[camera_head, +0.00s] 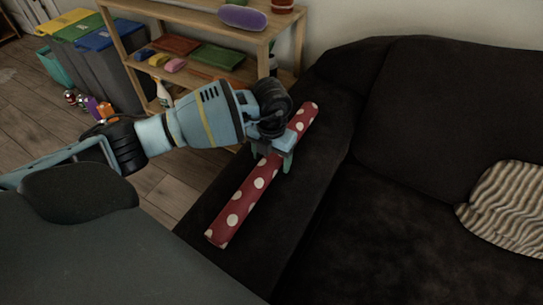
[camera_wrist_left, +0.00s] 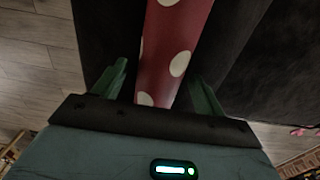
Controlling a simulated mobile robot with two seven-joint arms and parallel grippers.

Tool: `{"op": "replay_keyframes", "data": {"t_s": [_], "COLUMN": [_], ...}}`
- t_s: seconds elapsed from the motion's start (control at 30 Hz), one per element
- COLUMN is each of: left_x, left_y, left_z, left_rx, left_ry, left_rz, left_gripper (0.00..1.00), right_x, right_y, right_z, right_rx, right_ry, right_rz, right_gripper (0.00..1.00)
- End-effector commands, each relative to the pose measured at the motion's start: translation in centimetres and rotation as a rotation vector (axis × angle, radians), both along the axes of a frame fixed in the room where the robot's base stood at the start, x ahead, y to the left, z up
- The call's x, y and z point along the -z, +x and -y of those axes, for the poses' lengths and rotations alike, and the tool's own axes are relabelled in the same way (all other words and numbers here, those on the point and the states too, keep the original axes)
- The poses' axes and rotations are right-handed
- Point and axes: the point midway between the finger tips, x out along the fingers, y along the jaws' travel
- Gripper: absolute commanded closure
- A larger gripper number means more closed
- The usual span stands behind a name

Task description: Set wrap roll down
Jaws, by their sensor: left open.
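The wrap roll (camera_head: 240,205) is a long red tube with white dots. It lies along the top of the dark sofa's left armrest (camera_head: 315,165). My left gripper (camera_head: 273,160) is over the roll, a little beyond its middle, with fingers pointing down. In the left wrist view the roll (camera_wrist_left: 175,50) runs between the two spread green fingers (camera_wrist_left: 160,88), with a gap on each side. The gripper is open. The gripper and wrist hide part of the roll. My right gripper is not in view.
A striped cushion (camera_head: 508,208) lies on the sofa seat at the right. Several bins (camera_head: 105,75) stand at the back left. The sofa seat has free room.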

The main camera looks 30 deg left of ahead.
Motion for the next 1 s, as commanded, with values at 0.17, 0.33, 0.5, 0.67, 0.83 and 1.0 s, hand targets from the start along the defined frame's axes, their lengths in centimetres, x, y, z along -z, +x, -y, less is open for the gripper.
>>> {"op": "replay_keyframes", "data": {"t_s": [0.17, 0.33, 0.5, 0.67, 0.83, 1.0], "left_x": [-0.2, -1.9, -5.3, -8.4, -10.9, -12.2], "left_y": [0.0, 0.1, 0.1, 0.1, 0.1, 0.0], "left_z": [0.0, 0.0, 0.0, 0.0, 0.0, 0.0], "left_rx": [0.000, 0.001, 0.001, 0.002, 0.000, 0.000], "left_ry": [0.000, -0.002, -0.001, 0.000, -0.001, 0.000], "left_rz": [0.001, 0.005, 0.006, 0.005, 0.004, 0.002], "left_gripper": [0.29, 0.29, 0.29, 0.29, 0.29, 0.29], "right_x": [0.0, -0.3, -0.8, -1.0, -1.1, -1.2], "right_y": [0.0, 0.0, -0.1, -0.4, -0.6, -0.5], "right_z": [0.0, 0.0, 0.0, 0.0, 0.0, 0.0], "right_rx": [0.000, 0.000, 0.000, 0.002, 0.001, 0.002], "right_ry": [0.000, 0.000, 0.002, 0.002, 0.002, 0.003], "right_rz": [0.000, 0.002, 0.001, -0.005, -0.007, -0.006], "right_gripper": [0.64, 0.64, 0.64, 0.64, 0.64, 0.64]}}
